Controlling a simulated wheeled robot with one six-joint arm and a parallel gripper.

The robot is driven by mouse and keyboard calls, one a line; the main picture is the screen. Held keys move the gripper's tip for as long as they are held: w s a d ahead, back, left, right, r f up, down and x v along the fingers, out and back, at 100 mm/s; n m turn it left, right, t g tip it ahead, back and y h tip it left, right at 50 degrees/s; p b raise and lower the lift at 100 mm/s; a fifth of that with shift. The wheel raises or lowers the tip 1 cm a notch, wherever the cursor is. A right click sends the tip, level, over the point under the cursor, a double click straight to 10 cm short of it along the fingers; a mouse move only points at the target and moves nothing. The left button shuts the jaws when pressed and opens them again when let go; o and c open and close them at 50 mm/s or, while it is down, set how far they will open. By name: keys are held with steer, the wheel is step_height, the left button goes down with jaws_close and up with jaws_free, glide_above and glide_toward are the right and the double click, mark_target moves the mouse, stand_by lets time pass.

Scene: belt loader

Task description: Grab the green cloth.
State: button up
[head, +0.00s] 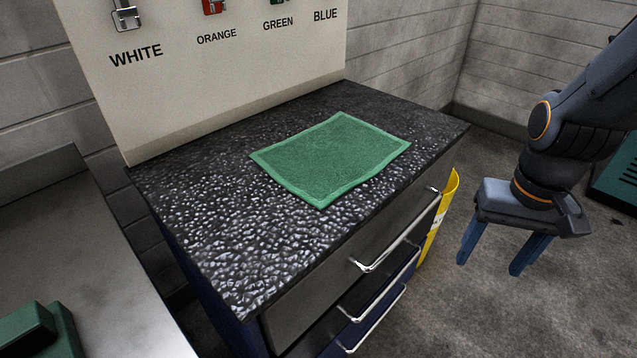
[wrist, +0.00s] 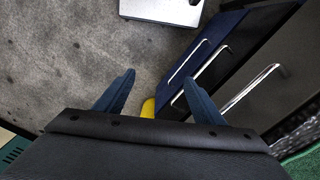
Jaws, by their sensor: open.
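The green cloth (head: 333,157) lies flat and spread out on the dark, pebbled top of a drawer cabinet (head: 215,225) in the head view. A green patch at the lower right edge of the wrist view (wrist: 303,165) looks like part of the cloth. My gripper (head: 490,268) hangs to the right of the cabinet in the head view, fingers pointing down, apart from the cloth. Its two blue fingers are spread with nothing between them. They also show in the wrist view (wrist: 160,92), with floor and drawer fronts beyond.
The cabinet front has several drawers with silver bar handles (head: 395,245). A yellow object (head: 438,218) stands at the cabinet's right side. A backboard (head: 200,65) with labelled hooks rises behind the top. A grey surface (head: 75,250) lies at left. The floor (head: 500,315) under my gripper looks clear.

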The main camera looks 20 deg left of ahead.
steer(key=shift+n, duration=0.6)
steer(key=w+a+r+p, duration=0.1)
steer(key=a+r+p, duration=0.1)
steer(key=a+r, duration=0.2)
steer(key=w+a+r+p, duration=0.1)
steer(key=a+r+p, duration=0.2)
steer(key=a, duration=0.7)
steer(key=w+a+r+p, duration=0.1)
steer(key=a+r+p, duration=0.2)
steer(key=a+r, duration=0.3)
steer(key=shift+a+r, duration=0.15)
steer(key=shift+a, duration=0.25)
step_height(320, 180, up, 4)
steer(key=p, duration=0.3)
glide_above(323, 204)
step_height(323, 204, down, 10)
steer(key=b, duration=0.8)
steer(key=shift+a+r, duration=0.1)
steer(key=shift+r, duration=0.05)
jaws_close()
step_height(323, 204, up, 12)
steer(key=p, duration=1.1)
